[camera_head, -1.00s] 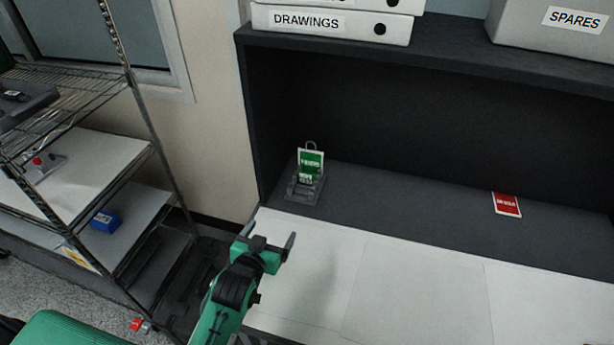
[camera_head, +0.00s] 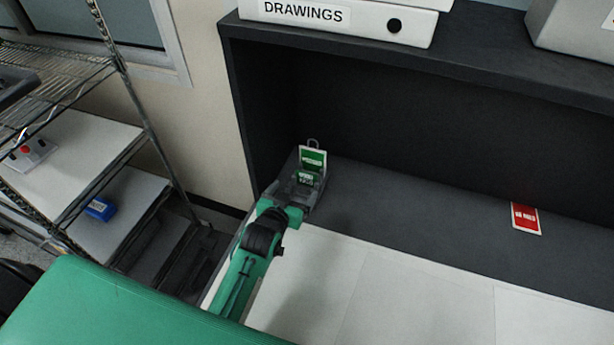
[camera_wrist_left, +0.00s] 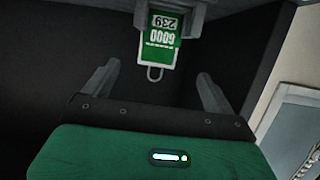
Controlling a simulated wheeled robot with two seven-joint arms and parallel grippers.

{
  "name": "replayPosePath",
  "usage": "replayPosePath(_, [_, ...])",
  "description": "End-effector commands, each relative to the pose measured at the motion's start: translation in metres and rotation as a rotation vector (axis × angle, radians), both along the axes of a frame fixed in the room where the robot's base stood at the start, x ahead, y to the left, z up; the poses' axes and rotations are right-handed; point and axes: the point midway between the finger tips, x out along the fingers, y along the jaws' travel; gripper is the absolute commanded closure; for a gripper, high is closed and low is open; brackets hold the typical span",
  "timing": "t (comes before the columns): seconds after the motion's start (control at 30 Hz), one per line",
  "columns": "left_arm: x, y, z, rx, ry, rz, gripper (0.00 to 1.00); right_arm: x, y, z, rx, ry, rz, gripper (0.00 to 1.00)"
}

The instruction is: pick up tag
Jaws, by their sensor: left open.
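A green and white tag (camera_head: 312,159) stands upright in a small grey holder at the left end of the dark shelf, with a wire loop at its top. In the left wrist view the tag (camera_wrist_left: 160,40) shows upside down, with printing on it, ahead of the fingers and between their lines. My left gripper (camera_wrist_left: 158,95) is open and empty, a short way from the tag and not touching it. In the head view the left gripper (camera_head: 292,196) partly covers the holder. A red tag (camera_head: 525,218) lies on the dark shelf to the right. My right gripper is not in view.
The dark cabinet wall stands close left of the tag, and an upper shelf (camera_head: 480,48) with a DRAWINGS binder (camera_head: 330,17) hangs above. White panels (camera_head: 400,300) in front are clear. A wire rack with a blue box (camera_head: 100,208) stands at the left.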

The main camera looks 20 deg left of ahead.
Motion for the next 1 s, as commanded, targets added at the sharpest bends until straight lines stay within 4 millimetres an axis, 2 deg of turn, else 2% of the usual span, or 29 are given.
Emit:
replayPosePath(0.1, [0.02, -0.001, -0.005, 0.0, 0.0, 0.0, 0.11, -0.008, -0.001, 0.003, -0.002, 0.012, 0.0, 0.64])
replayPosePath(0.2, [0.031, -0.001, -0.008, 0.0, -0.001, 0.0, 0.11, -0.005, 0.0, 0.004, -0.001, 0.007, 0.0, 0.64])
replayPosePath(0.43, [0.042, -0.001, -0.012, 0.0, -0.001, 0.0, 0.11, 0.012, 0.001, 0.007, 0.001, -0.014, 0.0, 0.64])
replayPosePath(0.8, [0.08, -0.002, -0.028, 0.0, 0.0, -0.001, 0.11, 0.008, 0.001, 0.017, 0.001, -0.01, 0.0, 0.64])
replayPosePath(1.0, [0.085, -0.002, -0.031, 0.0, 0.0, -0.001, 0.11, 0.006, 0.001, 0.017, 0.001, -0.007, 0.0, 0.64])
